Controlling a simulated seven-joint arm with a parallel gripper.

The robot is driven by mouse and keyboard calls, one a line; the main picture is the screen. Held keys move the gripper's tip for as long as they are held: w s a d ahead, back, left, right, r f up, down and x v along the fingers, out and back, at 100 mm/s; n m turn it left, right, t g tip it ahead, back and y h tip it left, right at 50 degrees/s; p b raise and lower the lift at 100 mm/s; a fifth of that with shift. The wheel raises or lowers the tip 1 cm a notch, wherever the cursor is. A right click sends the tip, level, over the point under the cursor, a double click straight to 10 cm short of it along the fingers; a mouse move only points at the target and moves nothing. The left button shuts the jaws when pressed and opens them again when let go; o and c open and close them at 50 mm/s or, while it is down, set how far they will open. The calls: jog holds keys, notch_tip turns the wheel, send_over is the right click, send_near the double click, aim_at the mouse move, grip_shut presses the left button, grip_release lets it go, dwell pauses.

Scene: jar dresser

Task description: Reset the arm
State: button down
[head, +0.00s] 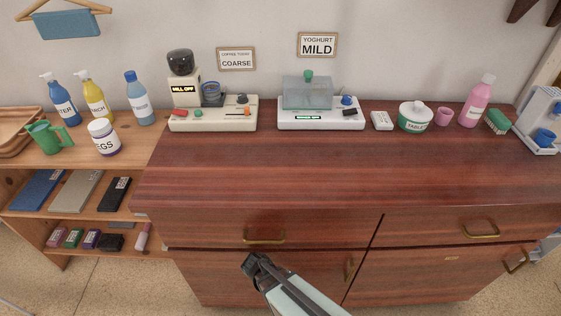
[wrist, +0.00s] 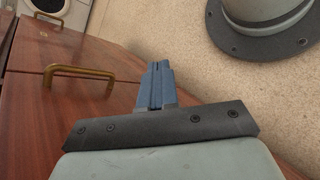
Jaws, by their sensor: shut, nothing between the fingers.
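My gripper (head: 254,262) shows in the head view at the bottom centre, in front of the dresser's drawer fronts and below the left drawer handle (head: 264,237). In the wrist view its fingers (wrist: 156,86) are together with nothing between them. The dresser (head: 300,180) has a dark red wooden top, and its drawers and doors are closed. In the wrist view a brass handle (wrist: 78,76) on the dresser front lies to the left of the fingers.
The front of the top is clear. A shelf unit (head: 75,150) with bottles stands at left.

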jog(key=s+d+f+m+g+y, duration=0.2)
jog(key=s+d+f+m+y, duration=0.3)
jog(key=s+d+f+y, duration=0.5)
jog(key=shift+s+f+m+g, duration=0.25)
jog(key=shift+s+m+g, duration=0.05)
jog(key=shift+s, duration=0.3)
jog(key=shift+d, duration=0.1)
dwell(2.6)
